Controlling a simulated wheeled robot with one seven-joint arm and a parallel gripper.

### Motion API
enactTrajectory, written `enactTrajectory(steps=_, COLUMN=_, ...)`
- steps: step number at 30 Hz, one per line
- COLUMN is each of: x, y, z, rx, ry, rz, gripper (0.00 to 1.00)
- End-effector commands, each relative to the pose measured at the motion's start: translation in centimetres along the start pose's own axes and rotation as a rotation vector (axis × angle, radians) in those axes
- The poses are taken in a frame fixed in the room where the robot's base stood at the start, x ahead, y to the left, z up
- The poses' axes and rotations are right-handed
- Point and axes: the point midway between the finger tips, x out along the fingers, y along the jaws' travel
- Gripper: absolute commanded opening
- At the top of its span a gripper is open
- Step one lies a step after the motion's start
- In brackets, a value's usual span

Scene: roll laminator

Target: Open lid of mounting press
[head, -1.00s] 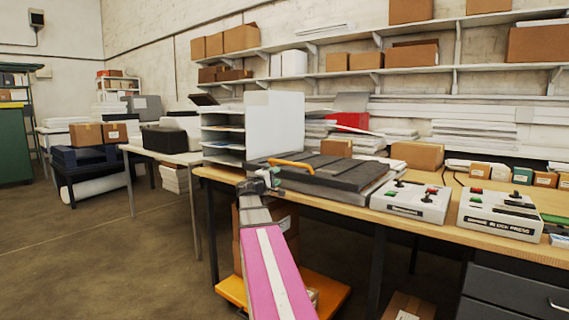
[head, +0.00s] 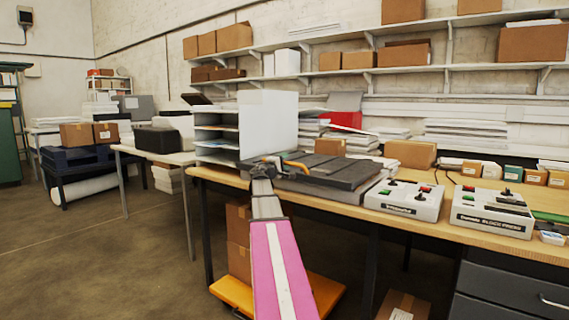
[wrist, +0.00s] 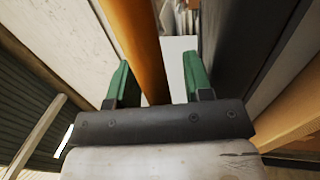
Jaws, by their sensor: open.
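The mounting press has a flat dark grey lid (head: 345,172) that lies closed on its base on the wooden table. An orange bar handle (head: 297,166) sits at the lid's left edge, partly hidden by my gripper (head: 272,164) in the head view. In the wrist view my gripper (wrist: 158,80) is open, with one green finger on each side of the orange handle (wrist: 134,38). The handle runs between the fingers, nearer the left one. I cannot tell whether either finger touches it. The dark lid (wrist: 240,50) shows to the right.
Two control boxes stand right of the press: one with levers (head: 404,199) and one marked block press (head: 492,211). A white shelf organiser (head: 268,122) stands behind the handle. A cardboard box (head: 410,154) sits behind the press. Floor left of the table (head: 110,250) is clear.

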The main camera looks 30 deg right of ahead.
Motion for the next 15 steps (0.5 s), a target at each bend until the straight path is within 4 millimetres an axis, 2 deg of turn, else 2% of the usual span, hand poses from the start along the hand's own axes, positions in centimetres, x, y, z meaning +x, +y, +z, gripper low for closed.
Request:
enactTrajectory(steps=8, x=0.19, y=-0.01, z=0.03, rx=0.000, ry=0.000, rz=0.000, gripper=0.47)
enactTrajectory(steps=9, x=0.19, y=-0.01, z=0.03, rx=0.000, ry=0.000, rz=0.000, gripper=0.43)
enactTrajectory(steps=13, x=0.19, y=-0.01, z=0.03, rx=0.000, ry=-0.001, rz=0.000, gripper=0.01)
enactTrajectory(steps=15, x=0.18, y=-0.01, z=0.04, rx=0.000, ry=-0.001, rz=0.000, gripper=0.00)
